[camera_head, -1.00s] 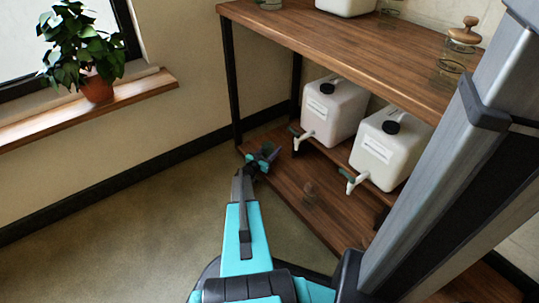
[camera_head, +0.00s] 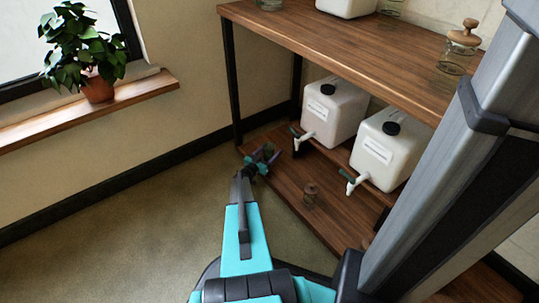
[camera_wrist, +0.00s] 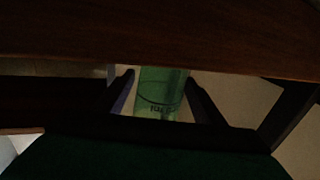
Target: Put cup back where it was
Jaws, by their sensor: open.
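My gripper (camera_head: 264,158) is at the left end of the lower wooden shelf, low down beside the front left leg. In the wrist view its two dark fingers (camera_wrist: 160,98) stand apart, open. A green see-through cup-like thing (camera_wrist: 158,92) with dark markings shows between the fingers; I cannot tell whether they touch it.
Two white jugs with taps, left (camera_head: 334,112) and right (camera_head: 391,148), stand on a raised ledge behind the lower shelf (camera_head: 300,178). The upper shelf (camera_head: 350,50) overhangs them and holds a lidded jar (camera_head: 455,60). Floor (camera_head: 120,240) at left is clear.

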